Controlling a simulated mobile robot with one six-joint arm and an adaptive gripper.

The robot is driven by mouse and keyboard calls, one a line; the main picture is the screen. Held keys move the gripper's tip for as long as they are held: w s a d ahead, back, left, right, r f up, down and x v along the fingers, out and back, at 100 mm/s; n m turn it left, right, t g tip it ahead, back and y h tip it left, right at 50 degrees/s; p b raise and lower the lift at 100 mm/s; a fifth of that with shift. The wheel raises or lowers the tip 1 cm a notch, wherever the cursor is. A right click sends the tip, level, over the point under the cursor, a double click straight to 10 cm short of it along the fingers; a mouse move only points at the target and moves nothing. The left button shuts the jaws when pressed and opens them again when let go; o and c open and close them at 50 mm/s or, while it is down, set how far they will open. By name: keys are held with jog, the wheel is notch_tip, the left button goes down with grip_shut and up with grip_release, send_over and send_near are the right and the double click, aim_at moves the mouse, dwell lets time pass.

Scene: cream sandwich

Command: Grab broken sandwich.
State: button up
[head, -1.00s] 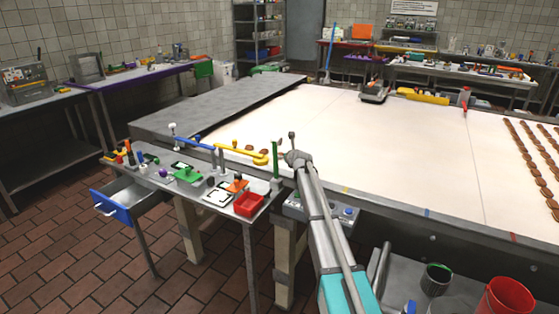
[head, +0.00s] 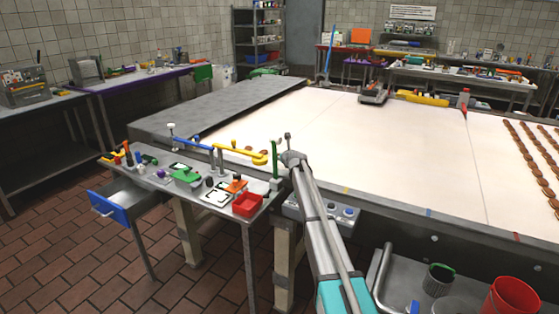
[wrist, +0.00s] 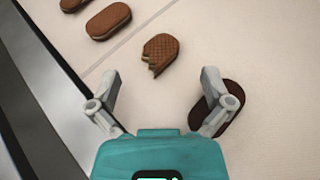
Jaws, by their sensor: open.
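The broken sandwich (wrist: 160,54) is a brown cream cookie with a jagged bite at its lower left end. It lies flat on the white belt in the wrist view, just ahead of my gripper (wrist: 160,76). The gripper is open and empty, with one finger to the lower left of the sandwich and one to the lower right. Neither finger touches it. In the head view I cannot make out the gripper or tell which brown piece is the broken one.
A darker sandwich (wrist: 232,98) lies partly behind the right finger. A whole sandwich (wrist: 108,21) and another (wrist: 72,4) lie at upper left. A grey belt edge (wrist: 45,95) runs along the left. The belt ahead and right is clear.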

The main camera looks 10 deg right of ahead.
jog(key=shift+b+x, duration=0.55)
jog(key=shift+x, duration=1.2)
jog(key=shift+s, duration=0.1)
jog(key=c, duration=0.9)
